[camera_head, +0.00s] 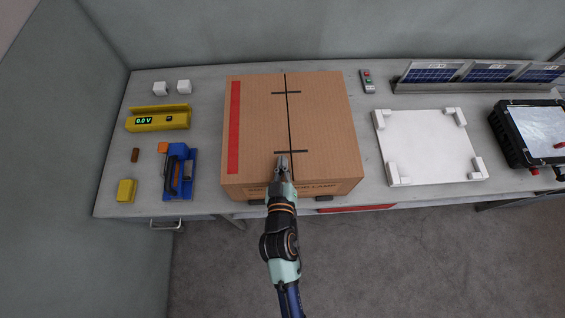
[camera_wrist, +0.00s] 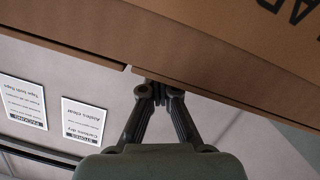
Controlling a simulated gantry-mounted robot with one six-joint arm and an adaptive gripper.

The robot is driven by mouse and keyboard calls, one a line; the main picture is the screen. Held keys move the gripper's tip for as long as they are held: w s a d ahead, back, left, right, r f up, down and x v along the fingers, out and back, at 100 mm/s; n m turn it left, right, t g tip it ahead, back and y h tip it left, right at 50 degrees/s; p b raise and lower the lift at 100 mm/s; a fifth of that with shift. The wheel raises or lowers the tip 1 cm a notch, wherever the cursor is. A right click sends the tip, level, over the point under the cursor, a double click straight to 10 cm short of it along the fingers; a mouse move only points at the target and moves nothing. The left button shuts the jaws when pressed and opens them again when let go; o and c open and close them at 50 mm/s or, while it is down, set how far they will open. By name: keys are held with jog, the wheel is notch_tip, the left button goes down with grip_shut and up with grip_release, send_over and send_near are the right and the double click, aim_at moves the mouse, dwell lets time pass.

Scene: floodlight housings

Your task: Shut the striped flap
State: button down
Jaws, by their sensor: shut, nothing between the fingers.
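The cardboard box (camera_head: 322,115) stands on the bench in the head view. Its left flap carries a red stripe (camera_head: 234,127) along its left edge. This striped flap (camera_head: 260,105) lies flat, or nearly so, over the box top, beside the plain right flap (camera_head: 325,135). A thin dark seam runs between them. My gripper (camera_head: 281,158) is shut and empty, over the front end of the seam. In the wrist view my gripper (camera_wrist: 160,88) has its fingertips close together by the cardboard edge (camera_wrist: 75,45); I cannot tell whether they touch it.
Left of the box are a yellow meter (camera_head: 158,118), a blue tool holder (camera_head: 179,172), a yellow block (camera_head: 126,190) and two white cubes (camera_head: 160,88). Right of it are a white corner-posted tray (camera_head: 425,145), a button box (camera_head: 368,81), solar panels (camera_head: 487,73) and a black floodlight housing (camera_head: 507,135).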

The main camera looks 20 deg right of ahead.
notch_tip(320, 180, up, 4)
jog(key=p, duration=0.4)
jog(key=shift+s+r, duration=0.1)
jog(key=d+v, duration=0.1)
jog(key=v, duration=0.8)
jog(key=shift+s+b, duration=0.3)
jog(key=shift+s, duration=0.2)
jog(key=shift+a+r, duration=0.15)
jog(key=w+a+r+m+g+y, duration=0.1)
jog(key=w+a+r+y, duration=0.15)
jog(key=r, duration=0.55)
jog(key=w+a+r+g+y, duration=0.1)
jog(key=w+a+r+y, duration=0.15)
jog(key=r, duration=0.45)
notch_tip(320, 180, up, 21)
jog(key=p, duration=2.1)
jog(key=shift+s+a, duration=0.3)
jog(key=shift+s, duration=0.15)
